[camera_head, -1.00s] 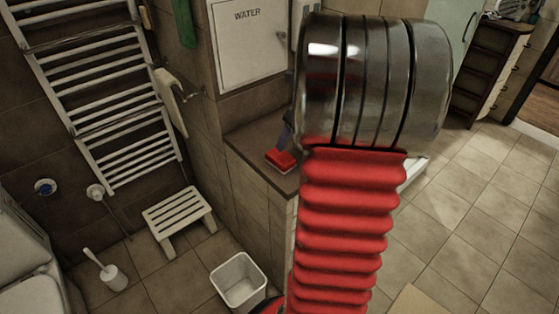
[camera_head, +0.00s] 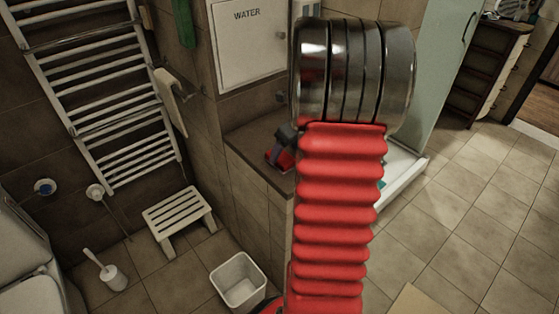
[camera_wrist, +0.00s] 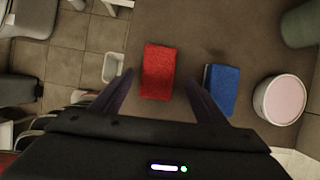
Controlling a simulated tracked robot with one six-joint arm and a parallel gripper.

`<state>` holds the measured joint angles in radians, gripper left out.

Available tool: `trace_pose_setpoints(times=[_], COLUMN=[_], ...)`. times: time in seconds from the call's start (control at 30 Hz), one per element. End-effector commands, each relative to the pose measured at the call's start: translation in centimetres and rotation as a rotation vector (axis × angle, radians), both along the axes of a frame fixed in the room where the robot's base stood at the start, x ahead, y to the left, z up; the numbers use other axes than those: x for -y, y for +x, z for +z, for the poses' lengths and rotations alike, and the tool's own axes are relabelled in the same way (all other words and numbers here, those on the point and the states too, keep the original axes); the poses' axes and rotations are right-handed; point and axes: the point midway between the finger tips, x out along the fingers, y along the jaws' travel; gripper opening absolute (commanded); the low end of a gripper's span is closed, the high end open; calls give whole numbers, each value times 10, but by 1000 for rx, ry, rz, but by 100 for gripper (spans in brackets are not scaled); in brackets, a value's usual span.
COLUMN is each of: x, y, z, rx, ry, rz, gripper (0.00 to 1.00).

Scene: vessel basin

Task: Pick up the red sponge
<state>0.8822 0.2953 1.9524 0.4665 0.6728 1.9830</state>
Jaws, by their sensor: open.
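The red sponge (camera_wrist: 158,72) lies flat on the brown ledge (camera_wrist: 185,25) in the wrist view. In the head view the red sponge (camera_head: 281,160) shows on the ledge, partly covered by my gripper (camera_head: 287,135). In the wrist view my gripper (camera_wrist: 160,88) is open and empty. Its two dark fingers stand apart, with the red sponge between their directions, nearer the left finger. I cannot tell how far above the sponge the fingers are.
A blue sponge (camera_wrist: 221,88) lies close to the right finger. A round pink-topped container (camera_wrist: 279,100) and a green object (camera_wrist: 300,25) stand further right. Left of the ledge, a white bin (camera_head: 238,281) and a white stool (camera_head: 179,215) are on the floor.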

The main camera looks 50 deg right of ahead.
Motion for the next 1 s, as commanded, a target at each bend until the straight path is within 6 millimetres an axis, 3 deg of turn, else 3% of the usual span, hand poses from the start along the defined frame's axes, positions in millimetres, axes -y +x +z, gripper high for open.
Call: trace_pose_setpoints(times=[0.3, 0.87, 1.0], x=[-3, -3, -3], y=[14, 15, 15], z=[-35, -37, -37], rx=[-1, 0, 0], ry=[2, 1, 1], rz=[1, 1, 1], gripper=[67, 67, 59])
